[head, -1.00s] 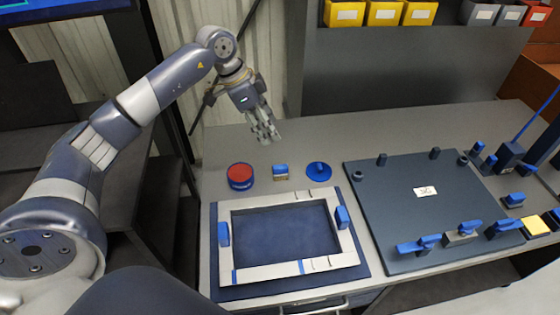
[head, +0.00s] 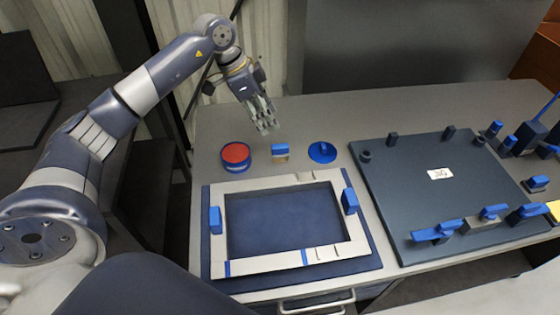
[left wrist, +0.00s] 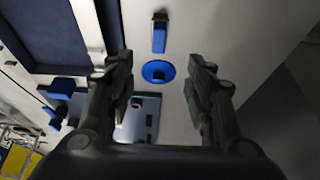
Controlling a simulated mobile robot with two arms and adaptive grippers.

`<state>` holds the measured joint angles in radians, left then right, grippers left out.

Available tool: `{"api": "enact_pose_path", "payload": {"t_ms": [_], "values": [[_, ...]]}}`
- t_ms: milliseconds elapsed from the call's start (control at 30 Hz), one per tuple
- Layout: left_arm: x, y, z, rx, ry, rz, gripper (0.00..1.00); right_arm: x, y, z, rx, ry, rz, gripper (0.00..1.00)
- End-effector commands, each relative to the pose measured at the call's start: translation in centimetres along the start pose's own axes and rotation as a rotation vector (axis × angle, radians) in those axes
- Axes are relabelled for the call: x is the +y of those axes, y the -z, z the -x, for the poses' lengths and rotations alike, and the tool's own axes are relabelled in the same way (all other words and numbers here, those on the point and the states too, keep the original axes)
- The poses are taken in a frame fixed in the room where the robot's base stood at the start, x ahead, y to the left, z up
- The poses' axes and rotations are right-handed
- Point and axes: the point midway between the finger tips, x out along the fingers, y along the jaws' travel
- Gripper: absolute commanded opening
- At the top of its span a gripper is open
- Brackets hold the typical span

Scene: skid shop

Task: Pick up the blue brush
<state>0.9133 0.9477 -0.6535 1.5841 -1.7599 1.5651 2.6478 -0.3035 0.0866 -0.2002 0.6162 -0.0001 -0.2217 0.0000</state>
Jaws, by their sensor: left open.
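The blue brush (head: 280,149) is a small block with a blue top and a pale lower part, on the grey bench between a red-and-blue round tin (head: 236,155) and a blue disc with a knob (head: 322,152). In the left wrist view the brush (left wrist: 160,35) shows as a blue handle with a dark end, just beyond the blue disc (left wrist: 158,71). My left gripper (head: 266,126) is open and empty, above and behind the brush, not touching it. Its two fingers frame the disc in the left wrist view (left wrist: 160,68). My right gripper is not in view.
A pale rectangular frame (head: 265,270) with blue clamps lies on a dark blue mat in front of the brush. A dark fixture board (head: 420,205) with blue toggle clamps fills the right side. The bench (head: 400,110) behind the brush is clear.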

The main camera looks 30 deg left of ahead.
Motion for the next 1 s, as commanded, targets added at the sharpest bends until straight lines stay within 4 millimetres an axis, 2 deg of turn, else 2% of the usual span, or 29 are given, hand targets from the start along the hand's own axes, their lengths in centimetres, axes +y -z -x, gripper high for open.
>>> {"api": "enact_pose_path", "payload": {"t_ms": [33, 167, 500, 667, 1000], "values": [[0.0, -0.5, -1.2, 0.000, 0.000, 0.000, 0.48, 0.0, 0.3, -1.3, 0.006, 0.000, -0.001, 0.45], [0.0, -0.7, -2.0, 0.000, -0.001, 0.000, 0.48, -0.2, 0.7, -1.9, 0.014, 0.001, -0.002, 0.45], [0.1, -0.7, -6.6, 0.000, -0.002, 0.000, 0.48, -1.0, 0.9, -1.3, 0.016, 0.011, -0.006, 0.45], [0.1, -0.8, -7.7, -0.001, -0.002, 0.001, 0.48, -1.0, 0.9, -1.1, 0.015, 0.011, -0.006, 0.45], [0.1, -1.1, -12.1, 0.000, -0.002, 0.001, 0.48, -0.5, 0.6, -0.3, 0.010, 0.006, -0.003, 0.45]]}}
